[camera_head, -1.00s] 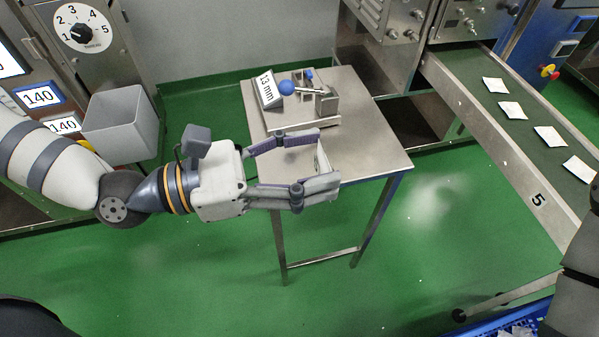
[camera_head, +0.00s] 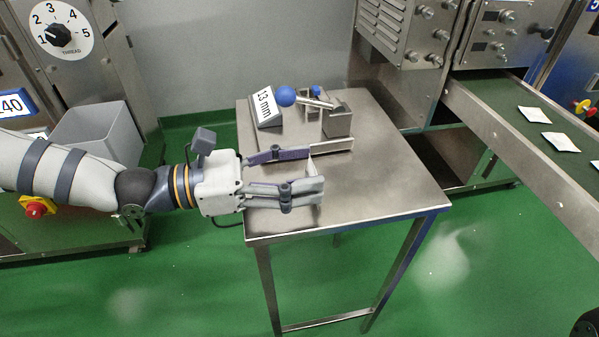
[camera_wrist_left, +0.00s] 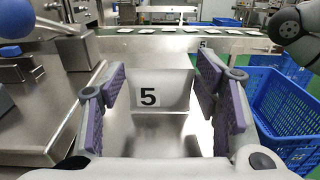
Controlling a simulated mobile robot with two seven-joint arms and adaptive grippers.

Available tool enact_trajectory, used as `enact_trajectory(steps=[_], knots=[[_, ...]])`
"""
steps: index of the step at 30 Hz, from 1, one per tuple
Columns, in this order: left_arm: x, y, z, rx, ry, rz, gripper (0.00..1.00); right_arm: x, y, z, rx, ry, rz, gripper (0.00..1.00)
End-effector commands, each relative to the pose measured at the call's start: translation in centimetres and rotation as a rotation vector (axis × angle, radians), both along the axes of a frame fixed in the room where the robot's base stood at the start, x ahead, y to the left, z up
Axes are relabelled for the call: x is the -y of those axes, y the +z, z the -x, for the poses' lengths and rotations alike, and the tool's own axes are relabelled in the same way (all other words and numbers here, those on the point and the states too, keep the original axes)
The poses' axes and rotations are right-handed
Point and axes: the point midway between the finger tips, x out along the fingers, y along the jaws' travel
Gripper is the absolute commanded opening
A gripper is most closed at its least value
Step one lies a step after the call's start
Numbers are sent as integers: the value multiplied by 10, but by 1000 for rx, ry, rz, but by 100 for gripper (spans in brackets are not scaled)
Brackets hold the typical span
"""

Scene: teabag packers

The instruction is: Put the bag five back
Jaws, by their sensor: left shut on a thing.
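Bag five (camera_wrist_left: 177,88), a pale, flat-faced piece marked with a black 5, is between the purple-padded fingers of my left gripper (camera_wrist_left: 160,92) in the left wrist view. In the head view the bag (camera_head: 312,165) shows nearly edge-on as a thin white upright sheet at the fingertips. My left gripper (camera_head: 318,170) is shut on it, over the left front part of the steel table (camera_head: 385,190). How high it is above the tabletop is hard to tell. My right gripper is not in view.
A fixture with a blue ball knob (camera_head: 286,96) and a 13 mm sign (camera_head: 265,107) stands at the table's back. A conveyor (camera_head: 520,150) carrying white bags runs at right. A blue crate (camera_wrist_left: 285,115) shows right in the wrist view. The table's right half is clear.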

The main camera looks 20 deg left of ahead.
Motion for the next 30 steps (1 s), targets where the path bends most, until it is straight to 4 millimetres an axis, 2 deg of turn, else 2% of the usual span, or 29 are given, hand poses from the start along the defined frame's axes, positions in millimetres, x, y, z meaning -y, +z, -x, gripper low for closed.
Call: enact_trajectory(steps=[5,10,11,12,13,25,28,30], knots=[[0,2,0,3,0,1,48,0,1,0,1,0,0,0],[0,-4,0,2,0,1,48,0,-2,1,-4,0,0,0],[0,-3,0,2,0,1,64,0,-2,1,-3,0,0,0],[0,-2,0,3,0,1,73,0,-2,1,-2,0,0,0],[0,-2,0,3,0,1,77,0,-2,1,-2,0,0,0],[0,-2,0,3,0,1,77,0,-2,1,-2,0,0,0],[0,5,0,6,0,1,77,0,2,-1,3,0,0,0],[-9,6,4,6,5,0,77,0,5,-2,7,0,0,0]])
